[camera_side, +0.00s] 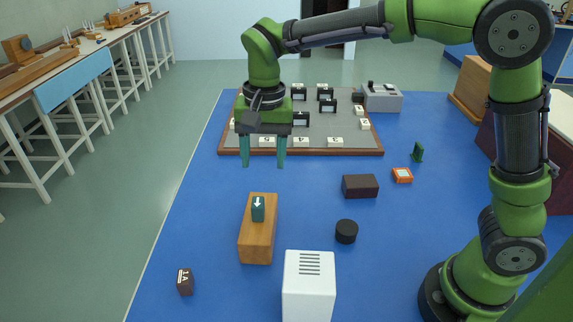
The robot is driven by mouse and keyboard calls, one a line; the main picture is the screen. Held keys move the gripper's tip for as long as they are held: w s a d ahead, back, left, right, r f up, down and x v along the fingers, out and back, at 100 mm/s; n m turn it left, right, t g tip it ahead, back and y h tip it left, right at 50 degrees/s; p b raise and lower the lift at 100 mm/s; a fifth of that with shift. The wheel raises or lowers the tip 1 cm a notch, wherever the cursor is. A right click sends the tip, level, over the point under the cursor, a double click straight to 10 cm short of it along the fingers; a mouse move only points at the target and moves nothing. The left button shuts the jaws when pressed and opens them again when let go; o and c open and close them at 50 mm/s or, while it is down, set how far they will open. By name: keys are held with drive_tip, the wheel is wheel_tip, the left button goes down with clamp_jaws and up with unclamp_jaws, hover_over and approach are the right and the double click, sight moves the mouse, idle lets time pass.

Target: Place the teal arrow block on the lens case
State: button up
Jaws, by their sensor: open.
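Nothing lies on the dark brown box. My gripper (263,162) points down, its two teal fingers apart and empty. It is above and beyond the teal arrow block in the picture, in front of the board, and touches neither block nor box.
A wood-rimmed grey board (341,142) with numbered tiles and black pieces lies behind. A white vented box (309,290) stands in front, a black cylinder (346,231) right of the wooden block. A small brown labelled block (185,281) and an orange tile (402,175) also lie on the blue table.

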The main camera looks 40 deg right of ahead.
drive_tip(key=s+d+r+n+t, duration=0.1)
drive_tip(key=s+d+n+t, duration=0.1)
drive_tip(key=s+d, duration=0.3)
drive_tip(key=s+d+r+n+t+y, duration=0.1)
drive_tip(key=s+d+t, duration=0.3)
drive_tip(key=s, duration=0.7)
drive_tip(key=shift+s+d+r+n+t+y, duration=0.35)
drive_tip(key=shift+d+r+n, duration=0.2)
drive_tip(key=shift+d+n, duration=0.4)
